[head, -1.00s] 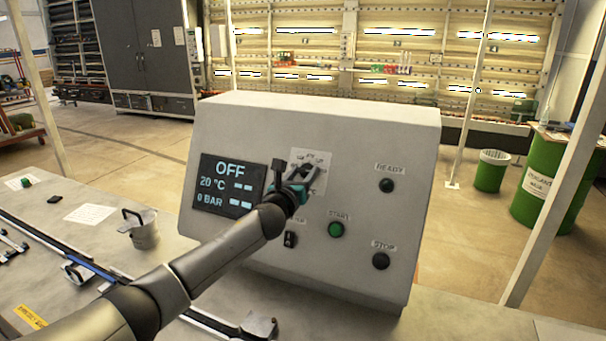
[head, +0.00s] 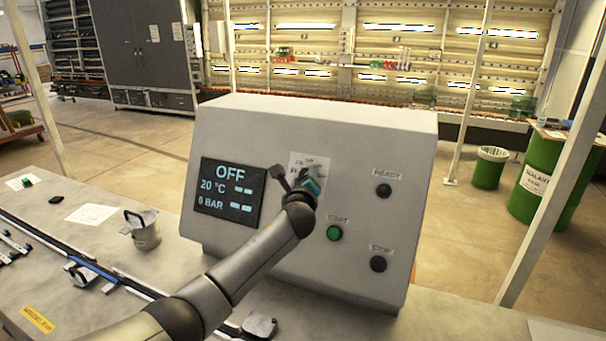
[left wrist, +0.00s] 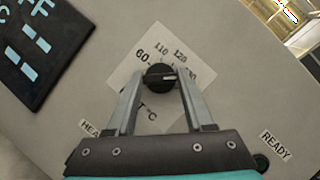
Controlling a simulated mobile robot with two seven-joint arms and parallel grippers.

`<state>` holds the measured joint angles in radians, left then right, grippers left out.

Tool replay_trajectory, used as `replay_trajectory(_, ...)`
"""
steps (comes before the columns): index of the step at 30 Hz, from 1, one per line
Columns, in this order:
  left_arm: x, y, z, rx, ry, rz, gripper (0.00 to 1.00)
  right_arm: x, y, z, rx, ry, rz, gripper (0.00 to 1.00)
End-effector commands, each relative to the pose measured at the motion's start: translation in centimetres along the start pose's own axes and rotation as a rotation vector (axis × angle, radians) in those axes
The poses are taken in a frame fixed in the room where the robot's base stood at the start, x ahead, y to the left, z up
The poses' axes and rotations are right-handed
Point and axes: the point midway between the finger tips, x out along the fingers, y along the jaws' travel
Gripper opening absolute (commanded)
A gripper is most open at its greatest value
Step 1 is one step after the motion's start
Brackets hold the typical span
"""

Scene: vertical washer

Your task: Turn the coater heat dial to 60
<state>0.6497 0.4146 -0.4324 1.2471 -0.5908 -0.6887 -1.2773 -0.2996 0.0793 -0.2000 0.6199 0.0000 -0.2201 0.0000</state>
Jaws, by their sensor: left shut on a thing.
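The coater heat dial (left wrist: 160,78) is a small round black knob on a white scale card (left wrist: 124,72), seen in the left wrist view. Its white mark points to the right of that picture. The labels 60, 110 and 120 are readable; others are partly covered by my fingers. My left gripper (head: 310,181) is at the card on the control panel (head: 350,135), its fingers shut on opposite sides of the dial. In the head view the gripper and wrist hide the dial. My right gripper is not in view.
The screen (head: 230,191) left of the dial reads OFF, 20 °C and 0 BAR. A green start button (head: 334,233), a ready lamp (head: 384,190) and a stop button (head: 378,264) are to the right. A metal pitcher (head: 146,236) stands on the table at left.

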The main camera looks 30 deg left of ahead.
Motion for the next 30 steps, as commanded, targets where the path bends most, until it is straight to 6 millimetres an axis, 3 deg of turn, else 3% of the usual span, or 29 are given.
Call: replay_trajectory(30, 0.15, -0.69, 0.24, -0.864, 0.002, 0.439, 0.00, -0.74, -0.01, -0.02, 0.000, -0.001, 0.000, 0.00)
